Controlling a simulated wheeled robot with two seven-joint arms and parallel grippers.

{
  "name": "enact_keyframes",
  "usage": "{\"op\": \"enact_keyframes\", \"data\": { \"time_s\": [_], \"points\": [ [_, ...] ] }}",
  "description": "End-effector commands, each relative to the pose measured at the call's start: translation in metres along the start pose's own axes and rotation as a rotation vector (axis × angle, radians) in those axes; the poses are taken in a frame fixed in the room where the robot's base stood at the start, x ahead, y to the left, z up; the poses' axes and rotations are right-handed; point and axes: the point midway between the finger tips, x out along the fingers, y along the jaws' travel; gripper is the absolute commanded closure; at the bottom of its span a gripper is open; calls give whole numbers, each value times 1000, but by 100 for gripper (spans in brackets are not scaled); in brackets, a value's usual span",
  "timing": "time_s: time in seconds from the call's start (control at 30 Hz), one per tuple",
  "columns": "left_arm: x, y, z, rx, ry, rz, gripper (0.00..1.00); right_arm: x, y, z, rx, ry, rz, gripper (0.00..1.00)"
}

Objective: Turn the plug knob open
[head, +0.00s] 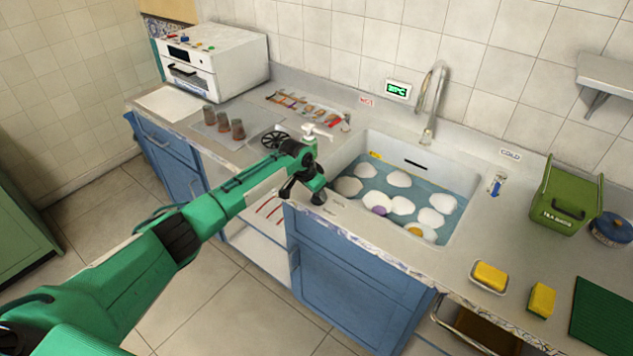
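No part is clearly marked as the plug knob. A black spoked wheel (275,139) shows on the counter left of the sink, just behind my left wrist. A white handle-shaped fitting (318,132) stands beside it. I cannot tell which, if either, is the plug knob. The sink (462,170) holds bluish water with several white plates and a purple item. My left gripper (303,192) points down at the sink's front left corner, its dark fingers apart and nothing visible between them. Its arm hides part of the counter. My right gripper is out of view.
A curved faucet (432,100) rises behind the sink. Brown cups (222,122) stand on the left counter by a white oven (215,60). A green tin (565,200) and yellow sponges (490,275) are at the right. Blue cabinets (350,285) front the counter.

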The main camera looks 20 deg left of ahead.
Motion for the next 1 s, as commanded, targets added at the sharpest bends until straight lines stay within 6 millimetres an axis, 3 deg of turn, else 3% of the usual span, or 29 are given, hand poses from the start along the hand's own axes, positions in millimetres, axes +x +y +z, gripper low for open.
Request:
{"op": "enact_keyframes", "data": {
  "time_s": [0.03,0.1,0.5,1.0],
  "points": [
    [-6,2,-3,-42,2,-15,86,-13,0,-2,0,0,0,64],
    [-6,2,-3,-103,1,-41,86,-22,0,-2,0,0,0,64],
    [-4,5,-4,-454,1,-186,86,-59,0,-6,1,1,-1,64],
    [0,5,-4,-812,3,-335,86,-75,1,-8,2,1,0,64]
  ]
}}
